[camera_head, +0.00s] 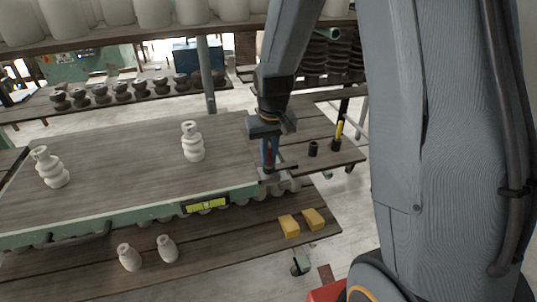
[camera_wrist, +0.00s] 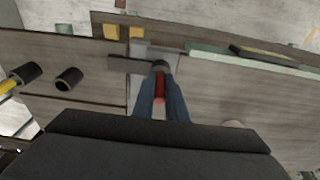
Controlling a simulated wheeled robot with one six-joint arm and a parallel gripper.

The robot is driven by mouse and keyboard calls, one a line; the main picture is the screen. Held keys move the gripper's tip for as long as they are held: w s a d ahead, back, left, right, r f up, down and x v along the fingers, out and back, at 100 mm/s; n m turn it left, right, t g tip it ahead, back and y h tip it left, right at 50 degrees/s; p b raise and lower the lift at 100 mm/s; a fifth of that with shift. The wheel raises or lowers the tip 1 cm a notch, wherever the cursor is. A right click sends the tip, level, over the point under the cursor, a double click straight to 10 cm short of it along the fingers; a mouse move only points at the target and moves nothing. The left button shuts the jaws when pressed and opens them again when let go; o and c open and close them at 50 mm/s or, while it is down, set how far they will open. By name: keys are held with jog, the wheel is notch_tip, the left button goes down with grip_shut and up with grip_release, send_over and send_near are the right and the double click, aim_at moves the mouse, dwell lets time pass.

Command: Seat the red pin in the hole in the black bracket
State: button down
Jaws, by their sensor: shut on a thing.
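My gripper (camera_head: 269,163) is shut on the red pin (camera_head: 268,154), with its blue-grey fingers pointing down at the table's right end. In the wrist view the red pin (camera_wrist: 160,88) lies between the two fingers. The black bracket (camera_wrist: 130,65) shows there as a dark flat arm with a rounded dark part at the fingertips. In the head view the bracket (camera_head: 287,167) is small and partly behind the fingers. The pin's lower end is close to the rounded part. The hole is hidden, and I cannot tell whether the pin is in it.
Two dark cups (camera_head: 313,149) stand on the right side board, one holding a yellow item (camera_head: 339,130). White clay pieces (camera_head: 192,142) stand on the table. A yellow level (camera_head: 206,204) is at the front edge. Yellow blocks (camera_head: 289,226) lie on the lower shelf.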

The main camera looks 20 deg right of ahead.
jog(key=shift+f, duration=0.15)
jog(key=c, duration=1.7)
grip_release()
jog(key=shift+s+r+b, duration=0.2)
jog(key=shift+r+b, duration=0.05)
jog(key=shift+r, duration=1.05)
jog(key=shift+s+r+b, duration=0.15)
jog(key=shift+r+b, duration=0.15)
jog(key=shift+r, duration=1.05)
jog(key=shift+s+r+b, duration=0.2)
jog(key=shift+r+b, duration=0.05)
jog(key=shift+r, duration=1.05)
jog(key=shift+g, duration=0.3)
jog(key=s+f, duration=0.1)
jog(key=s, duration=0.4)
jog(key=s+f, duration=0.2)
jog(key=s, duration=0.3)
jog(key=s+f, duration=0.1)
jog(key=s, duration=0.4)
jog(key=shift+s+a+f, duration=0.1)
jog(key=shift+s+f, duration=0.1)
jog(key=shift+s, duration=0.15)
